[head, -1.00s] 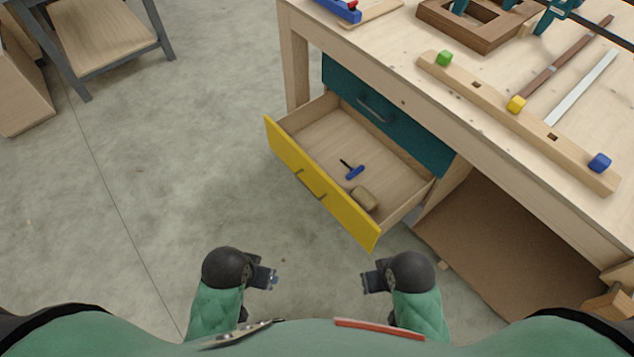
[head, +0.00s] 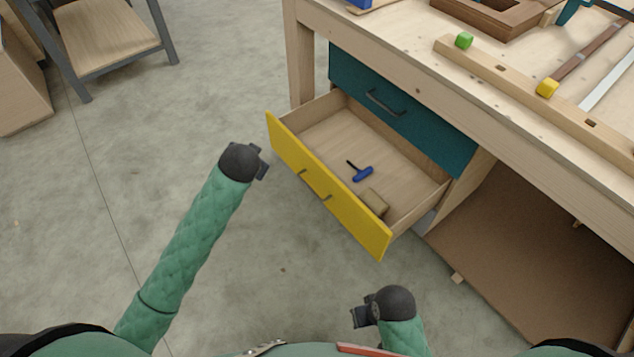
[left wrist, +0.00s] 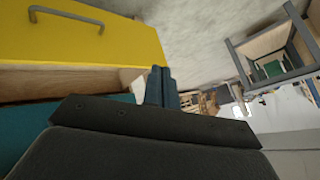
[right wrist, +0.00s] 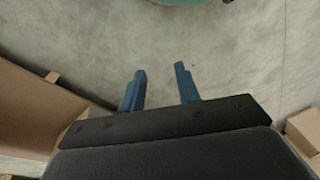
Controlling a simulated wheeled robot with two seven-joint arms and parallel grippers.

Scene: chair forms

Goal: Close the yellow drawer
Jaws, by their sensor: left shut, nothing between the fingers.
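The yellow drawer (head: 352,210) is pulled out from the workbench, below a shut teal drawer (head: 405,113). Its yellow front with a grey handle (head: 314,185) faces me. A blue T-shaped tool (head: 361,172) and a small tan block (head: 374,202) lie inside. My left gripper (head: 262,163) is beside the left end of the yellow front, apart from it in the head view. In the left wrist view its fingers (left wrist: 162,86) are together and empty, with the yellow front (left wrist: 80,40) close by. My right gripper (head: 358,312) is low in front of the drawer; its fingers (right wrist: 160,88) are apart and empty.
The workbench top (head: 420,55) holds a wooden rail (head: 520,85) with coloured blocks. An open brown compartment (head: 530,240) is right of the drawer. A grey-framed stand (head: 110,40) is at far left. The floor before the drawer is clear.

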